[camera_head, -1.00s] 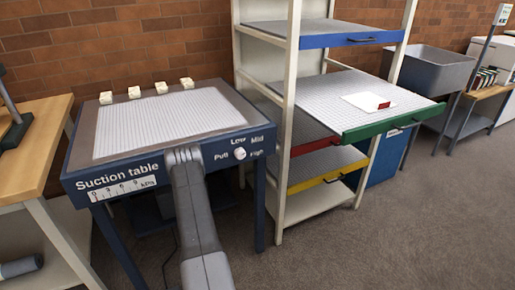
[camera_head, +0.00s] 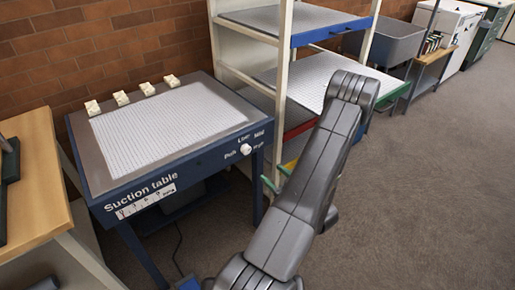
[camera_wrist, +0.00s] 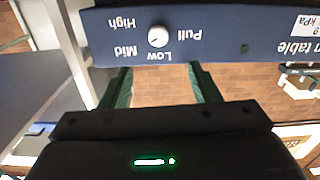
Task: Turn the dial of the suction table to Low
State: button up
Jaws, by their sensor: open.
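The suction table (camera_head: 112,188) stands at the left, with a white dial (camera_head: 246,149) at the right end of its blue front. The dial also shows in the wrist view (camera_wrist: 158,36), upside down, among the words Pull, Low, Mid and High. I cannot tell which word its mark points to. My gripper (camera_head: 275,178) is to the right of and below the dial in the head view, partly hidden by my arm. In the wrist view my gripper (camera_wrist: 160,78) has its green fingers wide apart, with nothing between them. The dial lies beyond the fingertips, apart from them.
Several small white blocks (camera_head: 122,98) sit along the table's back edge. A cream shelf rack (camera_head: 283,80) with coloured trays stands close on the right, partly behind my arm. A wooden bench (camera_head: 38,185) is at the left. Open carpet (camera_head: 425,190) lies to the right.

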aim_at(248, 151)
jog(key=p+x, duration=0.1)
jog(key=x, duration=1.2)
jog(key=shift+w+a+r+p, duration=0.1)
jog(key=shift+w+a+p, duration=0.05)
jog(key=shift+w+p, duration=0.15)
jog(key=c, duration=1)
